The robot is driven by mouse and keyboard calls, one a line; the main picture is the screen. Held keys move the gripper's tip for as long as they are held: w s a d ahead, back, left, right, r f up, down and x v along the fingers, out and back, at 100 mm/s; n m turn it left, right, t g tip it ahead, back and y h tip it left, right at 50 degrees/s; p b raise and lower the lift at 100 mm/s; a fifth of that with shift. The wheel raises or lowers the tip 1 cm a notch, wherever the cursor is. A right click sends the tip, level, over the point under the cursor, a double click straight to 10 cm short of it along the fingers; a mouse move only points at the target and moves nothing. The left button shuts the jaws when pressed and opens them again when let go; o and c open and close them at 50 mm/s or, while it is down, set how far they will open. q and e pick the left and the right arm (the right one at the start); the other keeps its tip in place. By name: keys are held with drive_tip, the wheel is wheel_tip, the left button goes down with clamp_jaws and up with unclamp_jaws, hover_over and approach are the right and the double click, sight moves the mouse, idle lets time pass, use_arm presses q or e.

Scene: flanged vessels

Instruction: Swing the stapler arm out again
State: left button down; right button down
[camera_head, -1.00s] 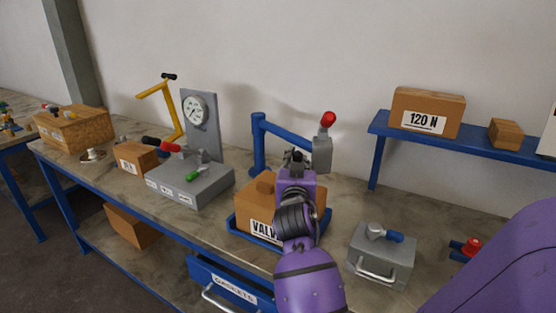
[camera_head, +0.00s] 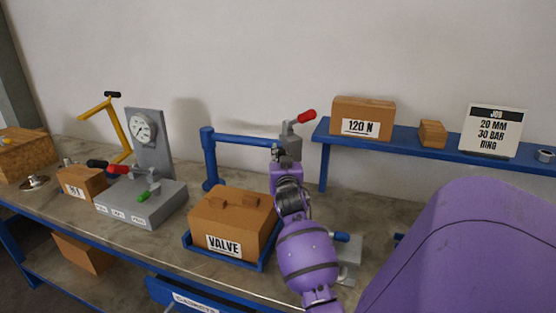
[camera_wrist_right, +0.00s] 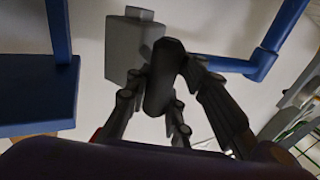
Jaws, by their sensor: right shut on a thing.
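The stapler arm is a blue horizontal bar (camera_head: 250,140) on a blue upright post (camera_head: 210,165) behind the box marked VALVE. Its free end carries a grey head (camera_head: 291,147) with a red-tipped lever (camera_head: 306,116). My right gripper (camera_head: 277,153) is at the front of that head. In the right wrist view, the fingers (camera_wrist_right: 165,100) are shut around a dark rounded handle (camera_wrist_right: 166,72) in front of the grey head (camera_wrist_right: 126,48). The blue bar (camera_wrist_right: 225,64) runs off to the right there. My left gripper is out of view.
The VALVE box (camera_head: 235,222) sits in a blue tray (camera_head: 250,266) left of my right arm. A blue shelf (camera_head: 400,148) with a 120 N box (camera_head: 361,119) is right of the head. A grey gauge stand (camera_head: 145,205) is at left. A grey block (camera_head: 350,262) is partly hidden.

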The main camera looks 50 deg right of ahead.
drive_tip(key=shift+s+d+f, duration=0.3)
drive_tip(key=c, duration=1.8)
unclamp_jaws()
drive_tip(key=shift+s, duration=0.1)
drive_tip(key=shift+c, duration=0.2)
drive_tip(key=o, duration=0.3)
drive_tip(key=shift+s+d+r, duration=0.1)
drive_tip(key=shift+s, duration=0.1)
drive_tip(key=shift+w+a, duration=0.2)
drive_tip(key=shift+a, duration=0.05)
drive_tip(key=shift+s+a, duration=0.2)
drive_tip(key=shift+a, duration=0.05)
drive_tip(key=v, duration=1.1)
drive_tip(key=shift+s, duration=0.2)
